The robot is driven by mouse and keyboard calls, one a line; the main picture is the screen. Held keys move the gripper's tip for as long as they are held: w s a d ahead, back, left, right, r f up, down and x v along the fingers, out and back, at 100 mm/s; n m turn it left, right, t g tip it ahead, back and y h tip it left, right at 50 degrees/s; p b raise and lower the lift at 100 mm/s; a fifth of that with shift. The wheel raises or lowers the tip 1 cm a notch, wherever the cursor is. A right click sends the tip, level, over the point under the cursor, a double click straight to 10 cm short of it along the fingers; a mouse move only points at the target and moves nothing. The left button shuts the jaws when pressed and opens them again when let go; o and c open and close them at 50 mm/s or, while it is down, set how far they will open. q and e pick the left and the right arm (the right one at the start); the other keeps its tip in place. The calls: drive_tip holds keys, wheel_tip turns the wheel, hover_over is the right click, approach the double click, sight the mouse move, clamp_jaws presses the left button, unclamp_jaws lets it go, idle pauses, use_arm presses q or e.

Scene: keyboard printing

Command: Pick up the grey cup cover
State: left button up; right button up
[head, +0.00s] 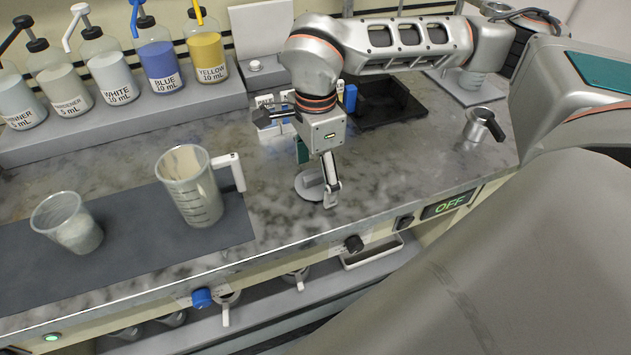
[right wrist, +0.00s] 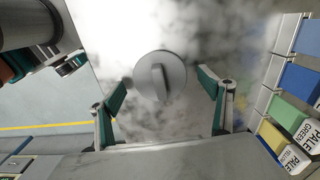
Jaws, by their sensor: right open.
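The grey cup cover (right wrist: 172,68) is a round disc with a raised bar handle across its middle. In the right wrist view it lies on the marble counter between the two fingers of my right gripper (right wrist: 162,98), with room on both sides. In the head view the cover (head: 306,187) is partly hidden behind my right gripper (head: 322,184), which points down over it. The gripper is open and empty. I cannot tell whether a finger touches the cover. My left gripper does not show.
A large clear measuring cup (head: 190,190) with a white handle and a smaller cup (head: 68,224) stand on the dark mat (head: 130,230). Labelled pump bottles (head: 160,65) line the back shelf. A black tray (head: 385,105) and a metal pot (head: 480,127) are to the right.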

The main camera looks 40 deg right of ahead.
drive_tip(key=c, duration=1)
drive_tip(key=shift+r, duration=0.1)
